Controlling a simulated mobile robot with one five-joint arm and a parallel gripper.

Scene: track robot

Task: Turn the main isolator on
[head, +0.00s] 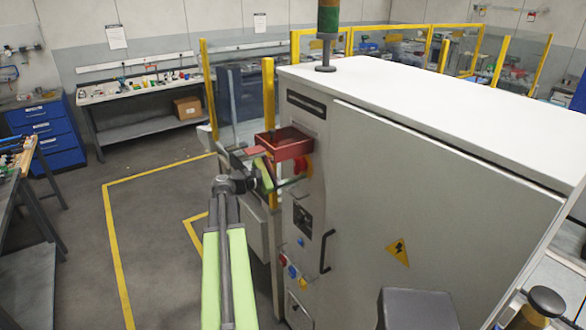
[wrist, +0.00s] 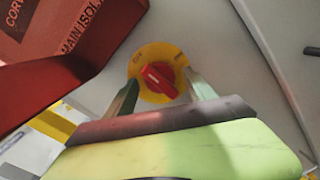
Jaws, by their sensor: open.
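The main isolator is a red rotary knob on a yellow round plate (wrist: 158,80). In the wrist view its handle lies slanted, from upper left to lower right. Small marks on the plate's upper edge are too small to read surely. The isolator also shows on the cabinet's narrow face in the head view (head: 302,166), partly hidden. My gripper (wrist: 161,88) is open, with one green finger on each side of the knob's lower part. I cannot tell whether the fingers touch it. In the head view my gripper (head: 279,182) is beside the cabinet face, just below a red box.
The red open-topped box (head: 285,145) juts out close above my gripper; lettering including "MAIN ISOL" shows on it in the wrist view (wrist: 75,30). Lower on the cabinet (head: 430,180) are buttons and a black handle (head: 326,252). Yellow posts (head: 268,130) stand behind. Floor is clear to the left.

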